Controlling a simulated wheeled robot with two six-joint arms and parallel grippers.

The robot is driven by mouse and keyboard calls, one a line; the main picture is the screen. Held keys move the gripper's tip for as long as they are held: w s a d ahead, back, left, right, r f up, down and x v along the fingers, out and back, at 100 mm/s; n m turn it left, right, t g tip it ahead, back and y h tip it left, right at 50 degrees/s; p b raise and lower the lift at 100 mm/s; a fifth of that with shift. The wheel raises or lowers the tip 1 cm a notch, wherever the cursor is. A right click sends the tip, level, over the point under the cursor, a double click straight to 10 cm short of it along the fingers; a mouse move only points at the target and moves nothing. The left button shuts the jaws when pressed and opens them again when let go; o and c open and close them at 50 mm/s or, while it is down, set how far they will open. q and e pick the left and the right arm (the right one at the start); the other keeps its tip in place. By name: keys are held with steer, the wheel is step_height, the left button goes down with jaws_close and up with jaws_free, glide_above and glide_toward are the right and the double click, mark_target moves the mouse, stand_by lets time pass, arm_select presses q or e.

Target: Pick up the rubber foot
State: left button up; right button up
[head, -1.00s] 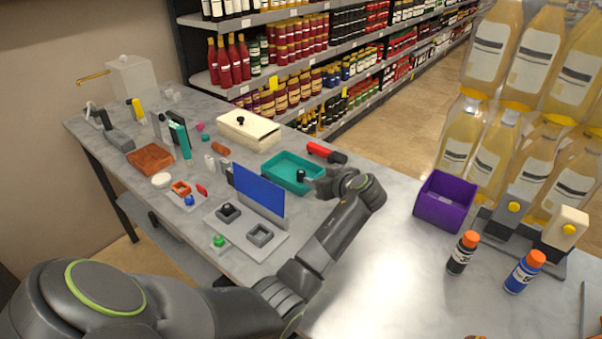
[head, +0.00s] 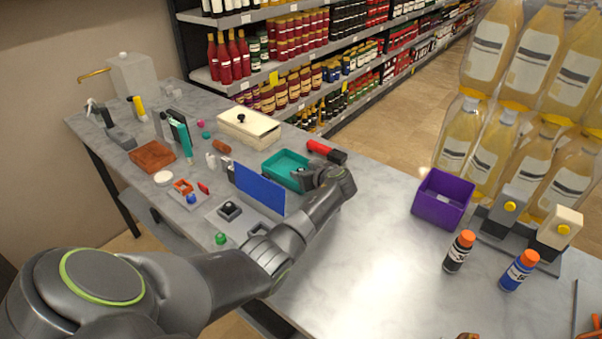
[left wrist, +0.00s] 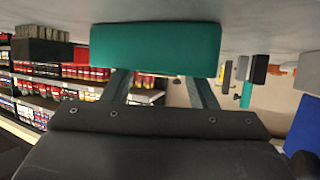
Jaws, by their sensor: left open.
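The teal tray (head: 284,163) sits on the table's far side, behind the upright blue panel. My left gripper (head: 300,178) is at the tray's right part, with the forearm reaching in from the lower left. A small dark piece, possibly the rubber foot, showed in the tray earlier; the gripper now covers that spot, so I cannot make it out. In the left wrist view, the jaws (left wrist: 160,88) are open with a gap between them, and the teal tray (left wrist: 155,48) lies across their tips. No rubber foot is visible between them.
The blue panel (head: 259,188) stands close to my left arm. A red-and-black tool (head: 326,152) lies behind the tray. A cream box (head: 249,133) stands at the back, a purple bin (head: 443,198) at the right. The table between arm and bottles is clear.

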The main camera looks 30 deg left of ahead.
arm_select(q)
steer(key=shift+w+a+f, duration=0.15)
steer(key=shift+a, duration=0.15)
steer(key=c, duration=1.1)
steer(key=shift+o, duration=0.2)
